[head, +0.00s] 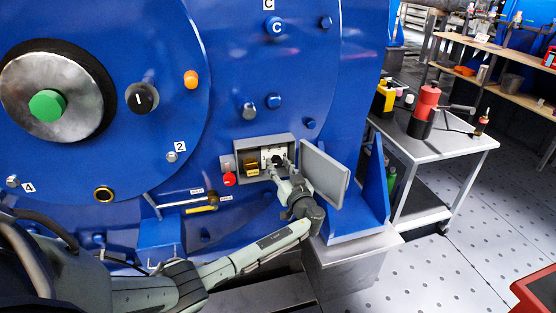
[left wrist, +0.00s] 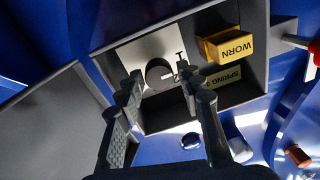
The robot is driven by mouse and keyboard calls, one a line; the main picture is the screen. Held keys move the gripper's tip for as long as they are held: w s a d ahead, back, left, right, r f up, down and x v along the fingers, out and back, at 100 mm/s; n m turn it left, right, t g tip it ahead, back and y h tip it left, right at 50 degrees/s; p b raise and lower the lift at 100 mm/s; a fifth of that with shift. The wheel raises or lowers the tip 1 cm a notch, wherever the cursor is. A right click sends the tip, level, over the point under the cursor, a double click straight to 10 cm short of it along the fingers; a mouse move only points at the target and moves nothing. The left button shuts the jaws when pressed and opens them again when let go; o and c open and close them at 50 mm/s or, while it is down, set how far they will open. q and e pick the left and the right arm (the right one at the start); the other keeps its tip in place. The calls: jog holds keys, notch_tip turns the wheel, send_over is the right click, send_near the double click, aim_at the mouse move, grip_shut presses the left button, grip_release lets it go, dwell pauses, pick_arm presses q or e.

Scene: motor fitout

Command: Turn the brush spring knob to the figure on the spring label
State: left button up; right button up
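The brush spring knob (left wrist: 158,73) is a dark round knob on a white plate (left wrist: 148,48) inside an open grey box (head: 292,139). Black marks on the plate are partly covered by a fingertip. The spring label (left wrist: 223,76) is a yellow strip reading "SPRING"; its figure is too small to read surely. My left gripper (head: 281,167) reaches into the box; in the left wrist view (left wrist: 158,85) its fingers are apart, one on each side of the knob. I cannot tell whether they touch it. My right gripper is not in view.
A yellow block marked "WORN" (left wrist: 228,46) sits beside the plate. The box's grey door (head: 325,173) hangs open on the right. A red knob (head: 229,179) is left of the box. A table (head: 460,147) with tools stands at right.

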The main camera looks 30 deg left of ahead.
pick_arm(q)
jog(key=shift+x, duration=1)
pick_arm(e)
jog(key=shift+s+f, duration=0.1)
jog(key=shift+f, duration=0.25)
pick_arm(q)
jog(key=shift+c, duration=0.5)
grip_shut()
jog(key=shift+f, duration=0.1)
